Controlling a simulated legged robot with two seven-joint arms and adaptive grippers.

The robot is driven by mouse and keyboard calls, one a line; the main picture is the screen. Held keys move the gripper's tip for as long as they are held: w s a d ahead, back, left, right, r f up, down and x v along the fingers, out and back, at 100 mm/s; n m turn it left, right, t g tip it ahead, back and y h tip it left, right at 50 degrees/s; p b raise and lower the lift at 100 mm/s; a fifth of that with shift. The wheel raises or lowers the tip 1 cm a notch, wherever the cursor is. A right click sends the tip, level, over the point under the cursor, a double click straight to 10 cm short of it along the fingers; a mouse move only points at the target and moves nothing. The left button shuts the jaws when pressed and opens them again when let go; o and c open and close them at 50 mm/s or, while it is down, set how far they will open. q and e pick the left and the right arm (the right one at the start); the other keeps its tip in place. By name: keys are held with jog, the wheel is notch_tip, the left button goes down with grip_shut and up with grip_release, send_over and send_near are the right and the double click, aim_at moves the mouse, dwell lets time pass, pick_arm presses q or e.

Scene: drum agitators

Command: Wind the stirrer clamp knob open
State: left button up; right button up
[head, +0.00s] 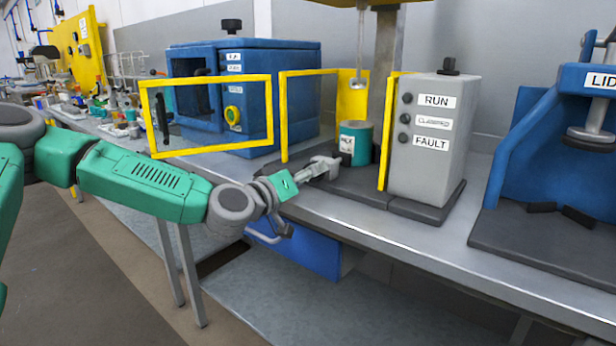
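The stirrer stands on the bench, with a metal shaft (361,45) hanging down to a small head above a teal can (355,143) with a white label. My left arm comes in from the left, and its gripper (327,165) is in front of the can, low over the near part of the dark base plate (353,184). The fingers are small and seen at an angle, so I cannot tell whether they are open. No clamp knob can be clearly made out on the stirrer; its top is cut off by the picture edge. My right gripper is not in view.
A grey control box (432,150) marked RUN and FAULT stands right of the can. Yellow guard frames (206,80) rise around the can and before the blue cabinet (290,80). A blue lid station (537,140) stands at the right. The front bench edge (400,236) is clear.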

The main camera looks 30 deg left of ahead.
pick_arm(q)
jog(key=s, duration=1.2)
jog(key=shift+a, duration=0.45)
jog(key=shift+f, duration=0.1)
jog(key=w+m+p, duration=0.2)
jog(key=w+m, duration=0.1)
jog(key=w, duration=0.1)
jog(key=w+d+m+p, duration=0.1)
jog(key=w+m+p, duration=0.1)
jog(key=w+m, duration=0.1)
jog(key=w+m+p, duration=0.1)
jog(key=w+m, duration=0.2)
jog(key=w, duration=0.2)
jog(key=shift+w+d+p, duration=0.15)
jog(key=shift+w+p, duration=0.25)
